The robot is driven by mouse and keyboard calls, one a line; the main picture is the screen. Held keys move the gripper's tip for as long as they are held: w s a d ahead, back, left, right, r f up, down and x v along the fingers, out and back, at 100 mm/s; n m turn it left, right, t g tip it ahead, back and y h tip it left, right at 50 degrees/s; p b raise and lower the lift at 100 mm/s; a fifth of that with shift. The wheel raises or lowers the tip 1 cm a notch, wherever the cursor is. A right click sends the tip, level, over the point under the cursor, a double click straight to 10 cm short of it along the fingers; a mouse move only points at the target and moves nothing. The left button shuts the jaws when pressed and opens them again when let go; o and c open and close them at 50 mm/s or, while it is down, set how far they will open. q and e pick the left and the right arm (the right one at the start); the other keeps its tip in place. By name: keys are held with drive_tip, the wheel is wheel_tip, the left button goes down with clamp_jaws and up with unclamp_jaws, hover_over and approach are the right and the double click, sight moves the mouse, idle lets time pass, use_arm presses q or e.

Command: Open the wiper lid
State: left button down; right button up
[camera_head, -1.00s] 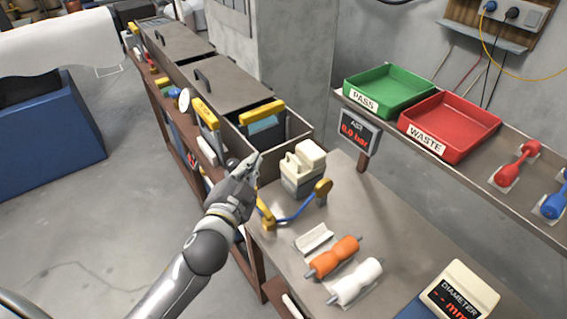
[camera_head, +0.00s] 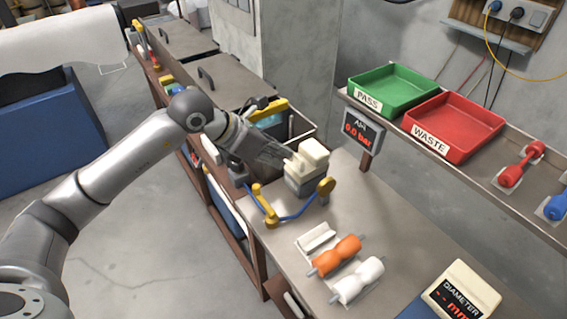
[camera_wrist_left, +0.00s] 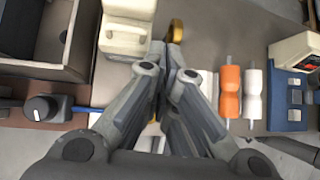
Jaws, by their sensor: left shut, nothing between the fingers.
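The wiper (camera_head: 306,184) is a small grey box with a cream lid (camera_head: 312,154) on the workbench, beside the open metal bin. My left gripper (camera_head: 287,156) reaches in from the left, with its fingertips close to the lid's left side; I cannot tell whether they touch. In the left wrist view the fingers (camera_wrist_left: 168,66) are together and empty, just right of the cream lid (camera_wrist_left: 128,30). My arm and fingers hide part of the wiper's left side. The lid looks down on the box.
A blue curved handle with yellow ends (camera_head: 296,215) stands in front of the wiper. Orange (camera_head: 336,254) and white (camera_head: 358,280) spools lie nearer. The pressure sign (camera_head: 362,132) stands behind right. Green (camera_head: 393,90) and red (camera_head: 453,125) trays sit on the shelf.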

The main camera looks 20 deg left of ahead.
use_arm(q)
drive_tip(key=y, duration=0.2)
approach(291, 167)
drive_tip(key=v, duration=0.3)
drive_tip(key=p+x, duration=0.3)
drive_tip(key=x, duration=0.5)
drive_tip(key=shift+f, duration=0.2)
drive_tip(key=shift+w+d+f, duration=0.2)
drive_tip(key=shift+w+f, duration=0.15)
drive_tip(key=shift+f, duration=0.25)
drive_tip(key=shift+r, duration=0.15)
drive_tip(key=shift+w+d+r+y+p, duration=0.1)
drive_tip(key=shift+d+r+y+p, duration=0.05)
drive_tip(key=shift+r+y+p, duration=0.15)
